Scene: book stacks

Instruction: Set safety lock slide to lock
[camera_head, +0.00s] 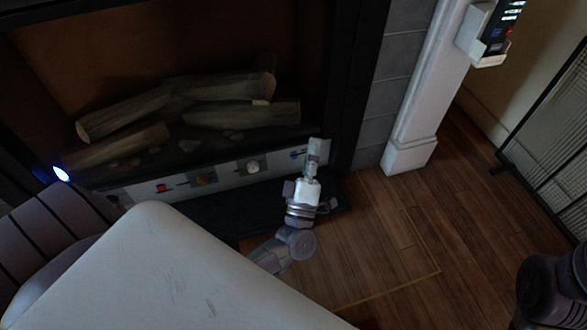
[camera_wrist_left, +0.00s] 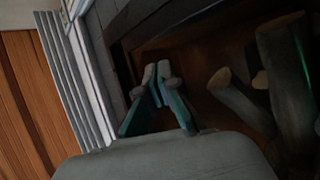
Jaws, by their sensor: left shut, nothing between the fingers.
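A pale control strip (camera_head: 228,178) runs along the bottom of the fireplace. It carries a red control (camera_head: 162,187), a brass-coloured knob (camera_head: 205,179), a whitish knob (camera_head: 252,167) and a small blue control (camera_head: 297,154) near its right end. Which one is the safety lock slide, and its setting, I cannot read. My left gripper (camera_head: 315,155) is shut and empty at the strip's right end, just right of the blue control; whether it touches I cannot tell. Its fingertips (camera_wrist_left: 157,78) meet in the left wrist view, where the strip is not clearly visible. My right gripper is out of view.
Logs (camera_head: 180,105) lie in the fireplace above the strip. A white post (camera_head: 415,125) with a wall device (camera_head: 492,35) stands to the right. A dark mesh screen (camera_head: 550,150) stands at far right. The wooden floor (camera_head: 400,235) between is clear.

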